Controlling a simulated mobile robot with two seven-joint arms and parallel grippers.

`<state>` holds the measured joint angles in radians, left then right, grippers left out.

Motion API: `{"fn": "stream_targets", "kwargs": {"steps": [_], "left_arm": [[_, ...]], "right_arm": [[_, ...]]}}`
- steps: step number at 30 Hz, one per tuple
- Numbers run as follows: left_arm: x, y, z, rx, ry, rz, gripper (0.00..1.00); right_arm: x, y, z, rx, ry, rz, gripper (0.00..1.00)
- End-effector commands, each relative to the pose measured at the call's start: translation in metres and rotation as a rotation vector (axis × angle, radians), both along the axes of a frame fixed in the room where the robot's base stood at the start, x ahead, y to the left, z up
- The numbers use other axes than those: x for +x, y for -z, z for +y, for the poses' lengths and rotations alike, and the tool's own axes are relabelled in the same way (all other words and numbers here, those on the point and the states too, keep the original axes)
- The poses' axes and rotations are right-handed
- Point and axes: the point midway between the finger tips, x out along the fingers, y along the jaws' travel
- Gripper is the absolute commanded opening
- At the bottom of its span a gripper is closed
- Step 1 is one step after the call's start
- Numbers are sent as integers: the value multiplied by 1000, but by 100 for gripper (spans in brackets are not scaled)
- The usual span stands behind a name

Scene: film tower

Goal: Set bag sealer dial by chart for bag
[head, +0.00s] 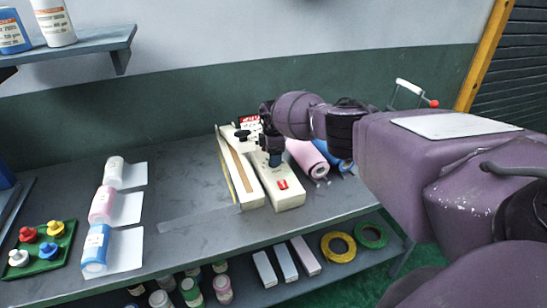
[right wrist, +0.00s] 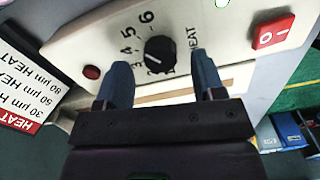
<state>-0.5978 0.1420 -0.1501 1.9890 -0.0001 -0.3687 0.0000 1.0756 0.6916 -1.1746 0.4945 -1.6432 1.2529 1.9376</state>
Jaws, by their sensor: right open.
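The bag sealer (head: 286,193) is a long cream machine on the grey bench, with a red switch at its near end. In the right wrist view its panel (right wrist: 215,45) carries a black round dial (right wrist: 160,55) ringed by numbers. A small pale mark shows on the dial; I cannot tell which number it points to. My right gripper (head: 272,158) is over the sealer. Its two blue fingers (right wrist: 162,75) are apart on either side of the dial, with no clear contact. The heat chart (right wrist: 22,85), white with a red band, lists film thicknesses; its settings are cut off.
Pink (head: 307,157) and blue (head: 338,160) rolls lie right of the sealer. A red lamp or button (right wrist: 92,72) and a red rocker switch (right wrist: 272,30) flank the dial. Labelled bottles lie on white sheets at left, near a green tray (head: 40,262). The bench's middle is mostly clear.

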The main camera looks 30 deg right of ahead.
Motion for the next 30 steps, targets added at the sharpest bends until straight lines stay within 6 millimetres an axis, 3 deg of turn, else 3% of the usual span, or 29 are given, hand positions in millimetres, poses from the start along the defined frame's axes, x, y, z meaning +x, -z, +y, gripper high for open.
{"fn": "stream_targets", "kwargs": {"steps": [1,5,13,20,30], "left_arm": [[1,-9,0,0,0,-3,43],[2,-16,0,1,1,-7,43],[-5,-12,1,0,-3,9,43],[-9,-9,2,0,-5,17,43],[-6,-10,1,1,-3,13,43]], "right_arm": [[0,-14,-1,-1,-1,-2,63],[0,-38,-1,-1,-1,-2,63],[0,-77,-1,0,1,-1,63],[0,-90,0,0,1,-1,63],[0,-91,0,0,1,0,63]]}}
